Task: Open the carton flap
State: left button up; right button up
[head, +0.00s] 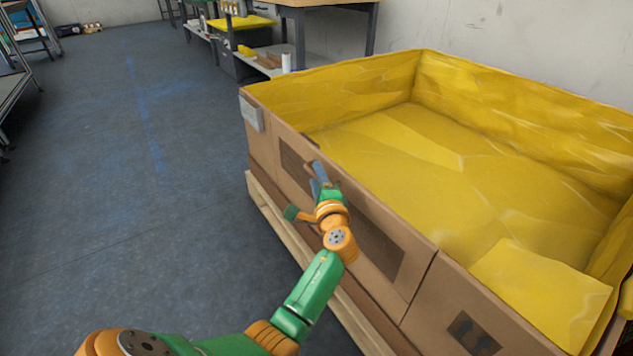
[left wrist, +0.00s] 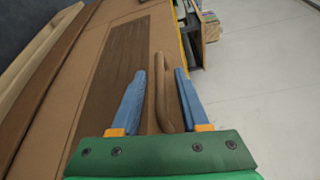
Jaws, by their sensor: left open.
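The carton (head: 418,228) is a large, brown, open-topped cardboard box with a yellow lining (head: 450,150), at the right of the head view. Darker brown panels (head: 375,242) mark its near side. My left gripper (head: 318,174) is at this side, just below the top edge. In the left wrist view its blue fingers (left wrist: 160,74) are open, one on each side of a thin, curved brown strip (left wrist: 160,98). I cannot tell whether this strip is the flap's edge, or whether the fingers touch it. My right gripper is out of view.
The carton stands on a wooden pallet (head: 268,208). A workbench (head: 330,5) and a black bin with a yellow top (head: 240,22) stand behind it. A rack (head: 12,85) is at the far left. The grey floor (head: 130,200) left of the carton is clear.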

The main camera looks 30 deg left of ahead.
pick_arm(q)
jog(key=shift+w+a, duration=0.15)
grip_shut()
dwell(1.4)
